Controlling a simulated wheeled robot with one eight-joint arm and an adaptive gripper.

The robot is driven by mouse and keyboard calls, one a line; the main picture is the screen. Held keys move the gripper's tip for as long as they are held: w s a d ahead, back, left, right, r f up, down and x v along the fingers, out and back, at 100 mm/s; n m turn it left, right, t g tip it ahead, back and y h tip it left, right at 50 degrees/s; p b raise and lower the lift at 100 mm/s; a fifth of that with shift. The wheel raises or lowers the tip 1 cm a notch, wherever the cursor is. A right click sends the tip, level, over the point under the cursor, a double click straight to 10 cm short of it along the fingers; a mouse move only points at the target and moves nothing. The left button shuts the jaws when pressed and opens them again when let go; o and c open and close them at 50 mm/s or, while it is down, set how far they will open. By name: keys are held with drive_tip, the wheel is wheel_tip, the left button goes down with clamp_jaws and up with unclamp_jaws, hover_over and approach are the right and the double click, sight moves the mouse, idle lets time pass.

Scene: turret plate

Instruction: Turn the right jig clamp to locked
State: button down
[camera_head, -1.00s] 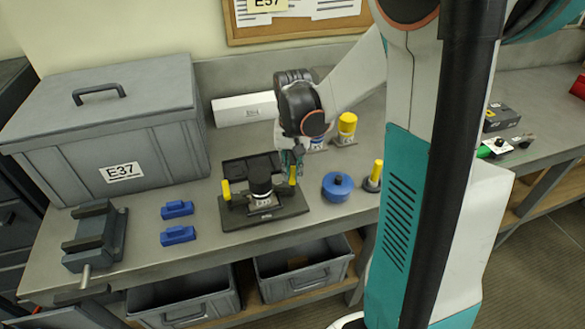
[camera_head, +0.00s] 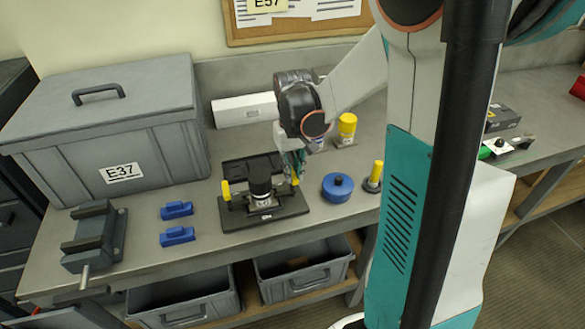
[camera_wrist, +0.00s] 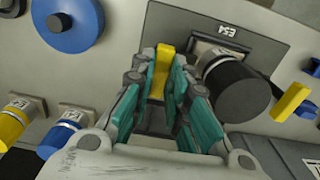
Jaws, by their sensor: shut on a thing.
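The jig is a dark plate (camera_head: 235,220) on the bench with a black-capped cylinder (camera_head: 261,180) at its middle. The right jig clamp (camera_head: 295,182) is a yellow handle on the plate's right side, partly covered by my gripper (camera_head: 292,161). In the wrist view my gripper (camera_wrist: 163,72) is shut on this yellow handle (camera_wrist: 160,68), with a teal finger on each side. The left clamp (camera_head: 226,190) is another yellow handle, upright in the head view; it also shows at the right of the wrist view (camera_wrist: 290,101).
A blue round part (camera_head: 337,187) and a yellow-topped post (camera_head: 374,175) stand right of the jig. Yellow-capped (camera_head: 347,124) and blue-capped (camera_wrist: 57,138) containers stand behind. Two blue blocks (camera_head: 177,210) and a vise (camera_head: 96,235) are left, before a grey box (camera_head: 105,120).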

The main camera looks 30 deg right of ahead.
drive_tip(key=c, duration=1.6)
unclamp_jaws()
drive_tip(key=shift+o, duration=0.2)
wheel_tip(320, 180, up, 12)
